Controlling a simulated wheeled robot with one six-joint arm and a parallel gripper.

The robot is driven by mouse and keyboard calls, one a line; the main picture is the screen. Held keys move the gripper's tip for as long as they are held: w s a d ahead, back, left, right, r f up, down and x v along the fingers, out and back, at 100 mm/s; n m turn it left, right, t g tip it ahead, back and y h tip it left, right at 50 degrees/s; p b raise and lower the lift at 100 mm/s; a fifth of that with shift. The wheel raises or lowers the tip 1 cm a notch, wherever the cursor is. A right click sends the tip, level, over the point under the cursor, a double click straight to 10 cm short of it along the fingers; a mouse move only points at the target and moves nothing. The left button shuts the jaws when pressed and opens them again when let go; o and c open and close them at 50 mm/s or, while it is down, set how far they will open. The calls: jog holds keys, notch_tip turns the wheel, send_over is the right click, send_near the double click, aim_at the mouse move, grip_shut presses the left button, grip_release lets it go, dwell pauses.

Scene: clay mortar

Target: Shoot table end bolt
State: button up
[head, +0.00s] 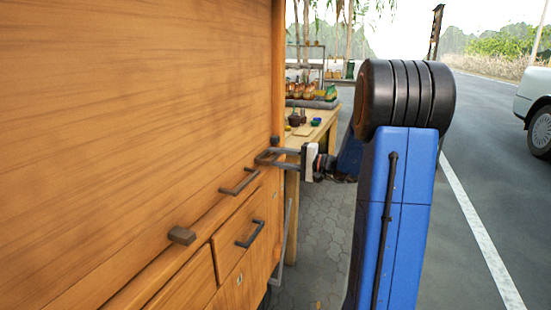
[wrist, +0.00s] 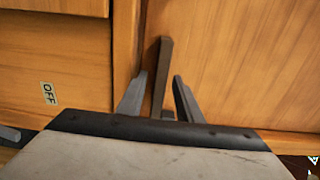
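My gripper (head: 265,157) reaches the right end of the wooden cabinet front in the head view. In the wrist view its two grey fingers (wrist: 160,78) stand apart, one on each side of a dark upright bar (wrist: 163,60) on the wood, which looks like the bolt's handle. Gaps show between the bar and the fingers, so the gripper looks open. I cannot tell whether either finger touches the bar. The bar's lower part is hidden behind the gripper body.
The wooden cabinet (head: 130,110) fills the left, with a dark square knob (head: 182,235), an upper bar handle (head: 240,181) and a drawer handle (head: 250,233) jutting out. A table (head: 325,122) with goods stands behind. Paving lies open below; a parked car (head: 535,105) is far right.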

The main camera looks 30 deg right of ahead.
jog(key=shift+w+a, duration=0.15)
jog(key=shift+w, duration=0.05)
grip_shut()
jog(key=shift+w+d, duration=0.8)
jog(key=shift+d, duration=0.25)
jog(key=shift+w+d, duration=0.8)
jog(key=shift+d, duration=0.2)
grip_release()
jog(key=shift+d, duration=0.1)
jog(key=v, duration=1.7)
